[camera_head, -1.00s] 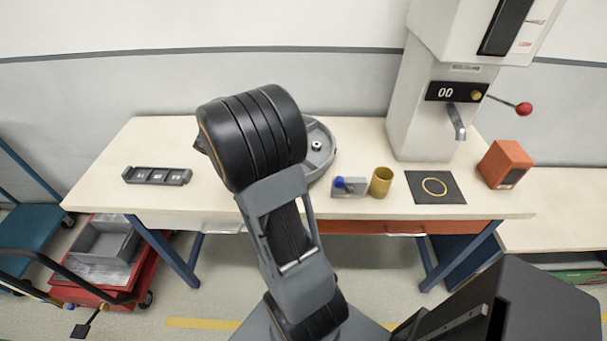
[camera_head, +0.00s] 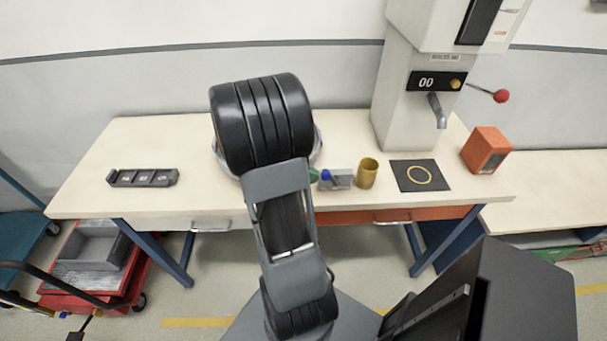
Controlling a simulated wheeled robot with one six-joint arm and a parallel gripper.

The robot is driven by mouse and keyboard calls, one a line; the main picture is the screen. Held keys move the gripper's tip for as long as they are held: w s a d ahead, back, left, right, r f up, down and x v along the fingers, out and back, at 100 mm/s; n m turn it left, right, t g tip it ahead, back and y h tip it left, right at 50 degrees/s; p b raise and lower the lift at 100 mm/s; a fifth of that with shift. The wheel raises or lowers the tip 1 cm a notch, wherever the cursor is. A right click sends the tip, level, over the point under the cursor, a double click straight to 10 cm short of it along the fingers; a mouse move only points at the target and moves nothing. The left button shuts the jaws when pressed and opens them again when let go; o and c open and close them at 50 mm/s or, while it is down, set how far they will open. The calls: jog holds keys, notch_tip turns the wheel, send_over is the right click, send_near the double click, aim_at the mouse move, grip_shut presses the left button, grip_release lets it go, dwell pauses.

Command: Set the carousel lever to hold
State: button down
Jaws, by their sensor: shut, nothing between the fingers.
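The carousel (camera_head: 318,146) is a round grey tray on the table, mostly hidden behind my arm; only slivers of its rim show. Just right of it is a small grey block (camera_head: 342,180) with a blue knob (camera_head: 325,175), which may be the carousel lever; its setting cannot be read. A small green piece shows beside the knob, at the edge of my arm; I cannot tell what it is. My gripper is hidden behind my own arm, so its distance from the knob cannot be seen.
A brass cup (camera_head: 367,173) stands right of the block, then a dark mat (camera_head: 420,175) with a yellow ring. A dispenser (camera_head: 403,115) with a red-ball handle (camera_head: 501,96) and an orange box (camera_head: 486,150) are at the right. A dark labelled rack (camera_head: 143,178) lies left.

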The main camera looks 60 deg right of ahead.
aim_at(324, 174)
dwell(0.4)
jog(key=shift+s+d+r+t+y+p, duration=0.15)
jog(key=shift+s+r+t+y+p, duration=0.15)
jog(key=shift+p, duration=0.4)
jog(key=shift+r, duration=0.15)
jog(key=p, duration=0.1)
jog(key=s+r+t+y+p, duration=0.1)
jog(key=shift+d+p, duration=0.3)
jog(key=shift+p, duration=0.1)
jog(key=t+p, duration=0.1)
jog(key=s+d+r+t+y+p, duration=0.1)
jog(key=p, duration=0.1)
jog(key=shift+s+r, duration=0.15)
jog(key=shift+s, duration=0.1)
jog(key=s+d+p, duration=0.1)
jog(key=s+d, duration=0.3)
jog(key=s, duration=0.1)
jog(key=shift+s+d+p, duration=0.2)
jog(key=shift+s+p, duration=0.2)
